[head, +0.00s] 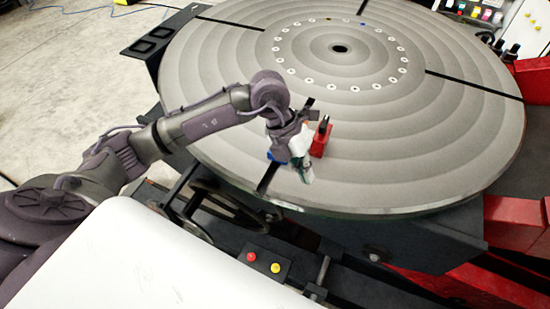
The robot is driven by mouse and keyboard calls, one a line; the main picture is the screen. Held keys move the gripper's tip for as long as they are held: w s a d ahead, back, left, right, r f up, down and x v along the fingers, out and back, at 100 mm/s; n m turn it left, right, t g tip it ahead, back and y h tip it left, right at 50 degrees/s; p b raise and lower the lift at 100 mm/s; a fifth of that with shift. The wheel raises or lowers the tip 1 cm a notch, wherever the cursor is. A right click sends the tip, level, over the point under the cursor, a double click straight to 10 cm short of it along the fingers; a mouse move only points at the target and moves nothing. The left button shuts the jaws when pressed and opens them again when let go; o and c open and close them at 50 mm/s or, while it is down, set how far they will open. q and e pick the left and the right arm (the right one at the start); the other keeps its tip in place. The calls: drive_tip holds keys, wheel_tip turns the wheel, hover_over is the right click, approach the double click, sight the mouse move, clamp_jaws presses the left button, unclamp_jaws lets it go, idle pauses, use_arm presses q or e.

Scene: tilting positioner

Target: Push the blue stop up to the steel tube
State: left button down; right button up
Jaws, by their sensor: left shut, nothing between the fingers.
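The blue stop (276,157) shows as a small blue patch at the near left part of the round table. It is partly hidden behind my left gripper. My left gripper (304,174) is shut and empty, pointing down just right of the blue stop, near the table's front edge. From this angle I cannot tell whether it touches the stop. I cannot make out the steel tube for certain; my gripper and wrist cover part of that area. My right gripper is not in view.
A red block (321,138) with a black top stands just right of my left gripper. The large grey round table (430,150) has dark radial slots and is clear to the right. A button box (264,264) with red and yellow buttons sits below its front edge.

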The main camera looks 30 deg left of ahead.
use_arm(q)
drive_tip(key=w+a+n+y, duration=0.15)
drive_tip(key=a+y, duration=0.35)
drive_tip(key=a, duration=0.6)
drive_tip(key=f+p, duration=0.1)
drive_tip(key=f, duration=0.3)
drive_tip(key=f+p, duration=0.2)
drive_tip(key=f, duration=0.3)
drive_tip(key=shift+d+f, duration=0.2)
drive_tip(key=shift+f, duration=0.05)
drive_tip(key=w, duration=0.1)
drive_tip(key=w+p, duration=0.1)
drive_tip(key=shift+w+r, duration=0.2)
drive_tip(key=shift+w, duration=0.2)
drive_tip(key=shift+w+a+f+p, duration=0.15)
drive_tip(key=shift+w+p, duration=0.3)
drive_tip(key=shift+w, duration=0.35)
